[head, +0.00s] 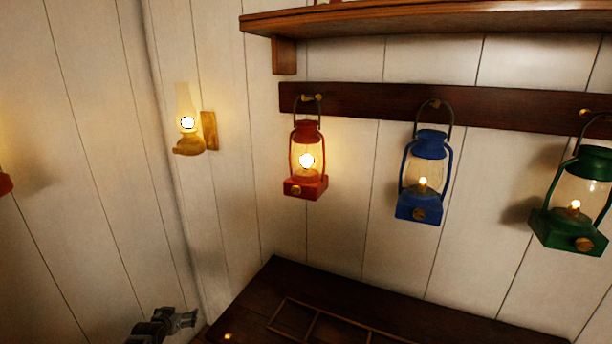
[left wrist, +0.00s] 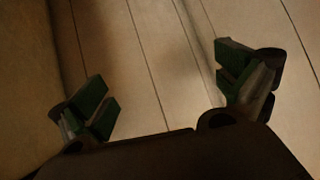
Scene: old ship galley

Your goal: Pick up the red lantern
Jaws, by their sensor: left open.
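The red lantern (head: 307,188) hangs by its handle from a peg on the dark wooden rail, lit, at the middle of the head view. My left gripper (head: 184,318) is low at the left in the head view, below and to the left of the lantern and well apart from it. In the left wrist view its two fingers (left wrist: 165,88) are spread wide with nothing between them, only the plank wall behind. The lantern is not in the left wrist view. My right gripper is not in view.
A blue lantern (head: 418,207) and a green lantern (head: 567,236) hang to the right on the same rail (head: 368,104). A wall lamp (head: 188,128) is to the left. A shelf (head: 420,20) is above, and a dark wooden top (head: 262,290) is below. Open air surrounds the red lantern.

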